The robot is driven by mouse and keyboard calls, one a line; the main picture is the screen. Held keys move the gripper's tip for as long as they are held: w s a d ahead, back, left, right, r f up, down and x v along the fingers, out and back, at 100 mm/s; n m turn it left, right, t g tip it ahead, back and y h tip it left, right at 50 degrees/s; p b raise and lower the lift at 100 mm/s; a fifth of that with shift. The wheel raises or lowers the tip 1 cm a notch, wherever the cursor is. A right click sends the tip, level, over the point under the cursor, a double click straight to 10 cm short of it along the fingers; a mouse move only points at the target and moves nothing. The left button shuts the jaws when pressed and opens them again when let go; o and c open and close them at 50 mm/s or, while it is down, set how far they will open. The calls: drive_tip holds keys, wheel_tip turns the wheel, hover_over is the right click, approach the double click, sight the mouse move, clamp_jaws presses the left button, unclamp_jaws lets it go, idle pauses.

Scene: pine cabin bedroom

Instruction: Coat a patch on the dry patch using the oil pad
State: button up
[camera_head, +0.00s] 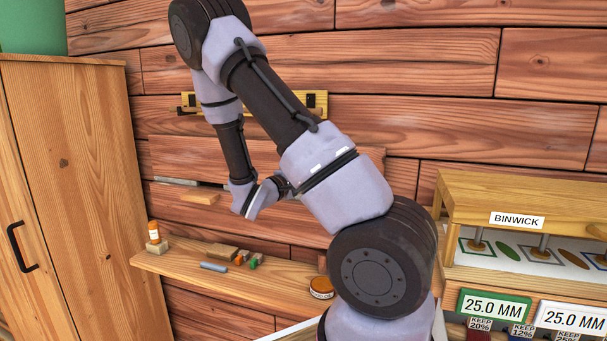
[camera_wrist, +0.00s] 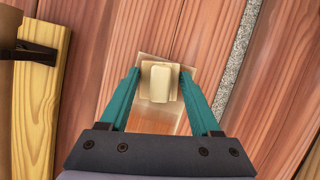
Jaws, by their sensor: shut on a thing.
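My gripper (camera_wrist: 161,76) has two teal fingers, shut on the oil pad (camera_wrist: 160,83), a small cream block with a raised grip. The pad is in front of the reddish plank wall in the wrist view. A paler rectangle (camera_wrist: 173,113), which looks like the dry patch, shows around and below the pad. The pad covers its upper middle part. I cannot tell whether the pad touches the wood. In the head view my gripper is mostly hidden behind my arm, near the wall panel, and I cannot make out the pad or patch there.
A grey strip (camera_wrist: 238,58) runs right of the patch. A yellow wooden rail (camera_wrist: 40,95) with a black clip is at left. Below the panel, a shelf (camera_head: 190,272) holds small blocks, bottles and a round tin (camera_head: 321,287). A cabinet (camera_head: 75,180) stands left, a BINWICK rack (camera_head: 540,200) right.

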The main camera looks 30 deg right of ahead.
drive_tip(key=shift+w+a, duration=0.3)
drive_tip(key=shift+a, duration=0.15)
drive_tip(key=w+a, duration=0.5)
drive_tip(key=w, duration=0.1)
drive_tip(key=shift+a, duration=0.2)
idle(1.2)
drive_tip(key=shift+a, duration=0.15)
drive_tip(key=shift+s+a, duration=2)
drive_tip(key=shift+s, duration=0.15)
drive_tip(key=shift+s+a, duration=1.05)
